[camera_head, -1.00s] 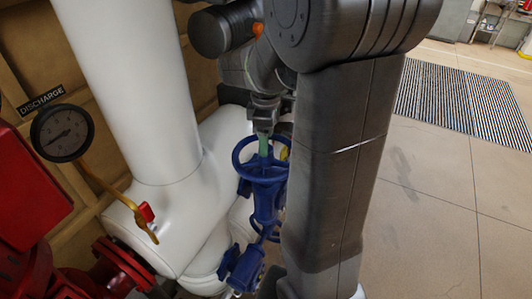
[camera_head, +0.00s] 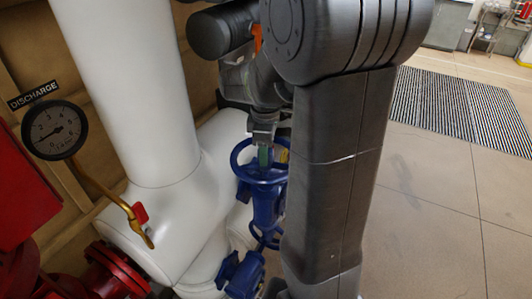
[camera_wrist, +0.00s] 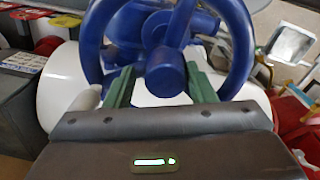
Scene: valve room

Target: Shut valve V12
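A blue valve with a round handwheel (camera_head: 243,174) stands in front of the white pipe, partly hidden behind my arm. No V12 label can be read on it. My gripper (camera_head: 265,156) is above the wheel, with its green fingers reaching down to its middle. In the wrist view, the handwheel (camera_wrist: 243,45) fills the upper middle. The green fingers of my gripper (camera_wrist: 160,75) are apart, one on each side of the blue hub (camera_wrist: 165,72). A gap shows at the left finger; contact on the right cannot be told.
A thick white pipe (camera_head: 130,90) stands left of the valve. A discharge gauge (camera_head: 54,130) and a brass cock with a red handle (camera_head: 140,213) are at the left, near red equipment (camera_head: 25,185). Open floor (camera_head: 430,200) and a striped mat (camera_head: 460,105) lie right.

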